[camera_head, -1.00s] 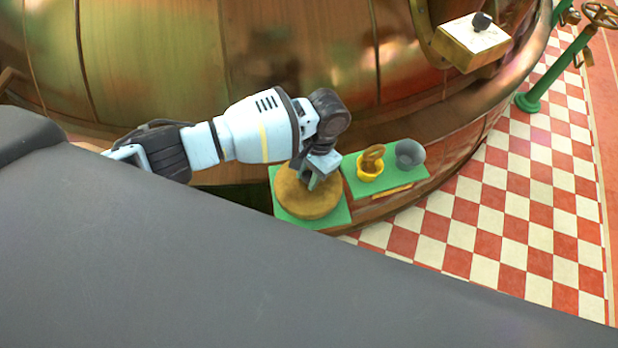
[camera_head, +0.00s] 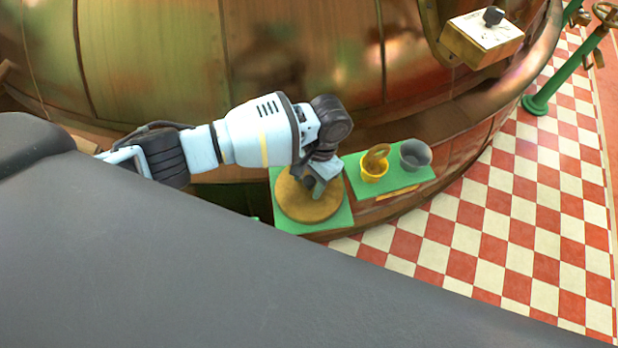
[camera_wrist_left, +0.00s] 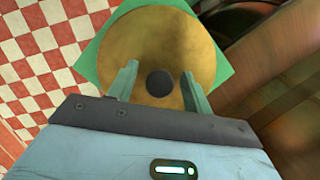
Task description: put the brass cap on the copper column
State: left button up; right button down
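A round brass disc, which looks like the brass cap (camera_head: 298,206), lies on a green mat (camera_head: 284,223) beside the big copper kettle. In the left wrist view the brass cap (camera_wrist_left: 180,35) fills the upper middle, with a dark round knob (camera_wrist_left: 160,83) near its centre. My left gripper (camera_head: 317,187) is over the cap, pointing down. In the left wrist view its two fingers (camera_wrist_left: 159,73) are apart, with the knob between them and a gap on each side. Their exact height over the cap is unclear. I cannot make out the copper column. My right gripper is not in view.
A white-topped brass box (camera_head: 480,36) with a black knob is at upper right. Checkered floor (camera_head: 480,230) lies beyond the ledge.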

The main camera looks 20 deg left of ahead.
pick_arm(q)
jog(key=shift+r, duration=0.1)
jog(key=p+v, duration=0.1)
jog(key=v, duration=1.1)
